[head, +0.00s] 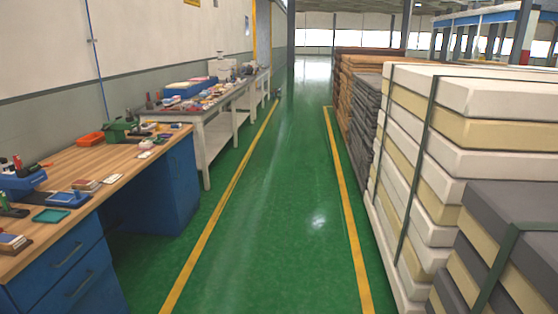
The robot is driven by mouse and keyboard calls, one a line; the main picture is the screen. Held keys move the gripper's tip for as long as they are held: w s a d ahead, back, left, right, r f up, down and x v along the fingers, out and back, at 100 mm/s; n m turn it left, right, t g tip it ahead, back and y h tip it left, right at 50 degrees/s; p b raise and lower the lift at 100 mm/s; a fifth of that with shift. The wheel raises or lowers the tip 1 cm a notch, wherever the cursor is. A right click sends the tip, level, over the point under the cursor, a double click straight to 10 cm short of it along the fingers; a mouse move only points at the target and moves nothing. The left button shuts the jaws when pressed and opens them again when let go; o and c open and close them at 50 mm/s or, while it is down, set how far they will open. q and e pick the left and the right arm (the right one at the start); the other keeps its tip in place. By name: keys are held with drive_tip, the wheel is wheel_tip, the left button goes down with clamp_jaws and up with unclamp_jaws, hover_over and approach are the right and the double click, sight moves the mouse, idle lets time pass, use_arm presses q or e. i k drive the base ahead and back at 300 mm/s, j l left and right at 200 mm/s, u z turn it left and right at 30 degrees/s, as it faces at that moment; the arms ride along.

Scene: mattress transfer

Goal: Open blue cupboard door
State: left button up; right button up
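A workbench with a wooden top (85,195) stands along the left wall. Its near blue pedestal (62,270) has drawer fronts with dark handles, and these look shut. Its far blue pedestal (178,185) shows a plain blue side, and no handle can be made out on it. I cannot tell which blue panel is a cupboard door, and none stands open. Neither of my grippers is in view.
A green floor aisle (265,220) between yellow lines is clear ahead. Stacked, strapped mattresses (425,150) line the right side. Tools, trays and an orange bin (90,139) lie on the bench. A grey table (215,125) stands beyond it.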

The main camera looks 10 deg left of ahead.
sight(180, 159)
drive_tip(key=i+u, duration=0.2)
drive_tip(key=i, duration=0.4)
drive_tip(key=i+u, duration=0.15)
drive_tip(key=i, duration=0.4)
drive_tip(key=i+u, duration=0.2)
drive_tip(key=i, duration=0.4)
drive_tip(key=i+l+u, duration=0.15)
drive_tip(key=i, duration=0.4)
